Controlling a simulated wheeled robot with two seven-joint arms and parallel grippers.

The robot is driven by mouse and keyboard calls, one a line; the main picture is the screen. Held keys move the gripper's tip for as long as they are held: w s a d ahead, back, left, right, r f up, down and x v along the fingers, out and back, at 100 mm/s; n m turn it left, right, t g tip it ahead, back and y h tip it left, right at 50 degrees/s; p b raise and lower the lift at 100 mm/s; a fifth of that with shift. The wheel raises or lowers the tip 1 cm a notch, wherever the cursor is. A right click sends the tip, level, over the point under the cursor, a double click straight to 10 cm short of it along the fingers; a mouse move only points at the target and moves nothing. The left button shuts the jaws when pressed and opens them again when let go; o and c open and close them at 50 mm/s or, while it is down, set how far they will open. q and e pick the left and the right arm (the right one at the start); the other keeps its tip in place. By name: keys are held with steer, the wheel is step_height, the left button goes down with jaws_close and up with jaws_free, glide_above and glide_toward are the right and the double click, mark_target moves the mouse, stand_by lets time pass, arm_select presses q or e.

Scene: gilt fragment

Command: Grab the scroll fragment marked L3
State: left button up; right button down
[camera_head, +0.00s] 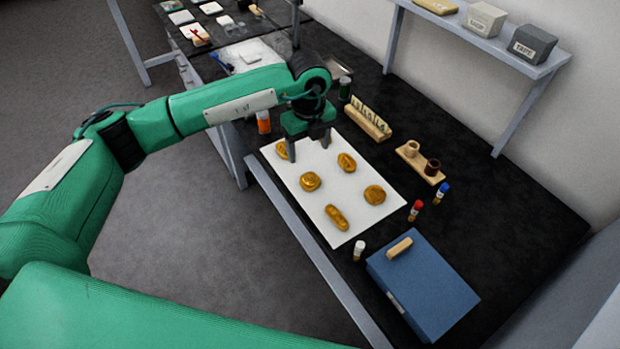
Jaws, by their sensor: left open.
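Several gold-brown fragments lie spread on a white sheet (333,182) on the black table. One round fragment (310,181) is near the left edge, one (346,162) right of the middle, one (374,194) at the right, and a longer one (337,217) at the near end. Another fragment (281,150) at the far left corner is partly hidden by my left gripper (308,150). That gripper is open, pointing down over the sheet's far end, with its fingers beside this fragment. I cannot read any L3 mark. My right gripper is not in view.
A blue box (424,283) with a wooden-handled piece on it stands at the near right. Small vials with red (415,210), blue (441,194) and white (358,250) caps stand near the sheet. A wooden holder (421,163) and a wooden rack (368,122) are behind it. An orange bottle (263,122) stands left.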

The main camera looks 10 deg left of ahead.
arm_select(q)
glide_above(310, 177)
steer(key=f, duration=0.3)
steer(key=f+p, duration=0.1)
steer(key=shift+w+a+f, duration=0.2)
steer(key=shift+w+f, duration=0.05)
steer(key=shift+f, duration=0.15)
steer(key=f, duration=0.1)
steer(key=f+p, duration=0.1)
steer(key=f, duration=0.1)
steer(key=f+p, duration=0.1)
steer(key=shift+s+d+f, duration=0.2)
steer(key=shift+s+f, duration=0.1)
steer(key=shift+f, duration=0.4)
steer(key=c, duration=1.1)
steer(key=shift+o, duration=0.2)
